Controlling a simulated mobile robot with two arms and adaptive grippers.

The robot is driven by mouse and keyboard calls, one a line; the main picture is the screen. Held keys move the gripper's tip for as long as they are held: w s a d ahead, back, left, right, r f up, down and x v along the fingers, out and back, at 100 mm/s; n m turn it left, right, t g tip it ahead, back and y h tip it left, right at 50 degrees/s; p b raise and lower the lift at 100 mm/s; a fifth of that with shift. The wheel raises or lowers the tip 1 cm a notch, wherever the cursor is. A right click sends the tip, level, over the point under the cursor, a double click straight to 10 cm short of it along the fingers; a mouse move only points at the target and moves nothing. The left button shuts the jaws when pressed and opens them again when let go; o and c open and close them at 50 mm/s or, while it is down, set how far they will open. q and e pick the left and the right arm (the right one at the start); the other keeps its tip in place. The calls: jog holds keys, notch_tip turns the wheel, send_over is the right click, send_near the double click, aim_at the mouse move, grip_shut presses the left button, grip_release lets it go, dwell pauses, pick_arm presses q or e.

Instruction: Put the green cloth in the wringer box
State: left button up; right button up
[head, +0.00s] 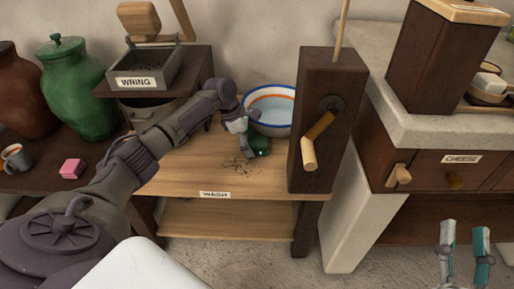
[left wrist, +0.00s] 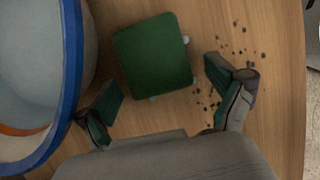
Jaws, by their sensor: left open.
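The green cloth (left wrist: 153,55) is a dark green square on the wooden wash table, next to the blue-rimmed basin. In the head view my left gripper and arm partly hide it. My left gripper (left wrist: 162,80) is open above the table, with a finger on either side of the cloth's near part; I cannot tell whether they touch it. It also shows in the head view (head: 244,128). The wringer box (head: 172,68) is a grey open box labelled WRING, on a raised dark stand at the upper left. My right gripper (head: 465,252) is open and empty at the lower right.
The basin (head: 271,107) stands behind the cloth. A dark post with a crank (head: 312,140) rises at the wash table's right end. Dark crumbs lie on the table (head: 190,175). A green jar (head: 80,95), a mug (head: 15,158) and a pink block (head: 72,168) stand left.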

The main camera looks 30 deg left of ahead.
aim_at(255, 142)
pick_arm(q)
jog(key=c, duration=1.5)
pick_arm(e)
jog(key=shift+r, duration=0.15)
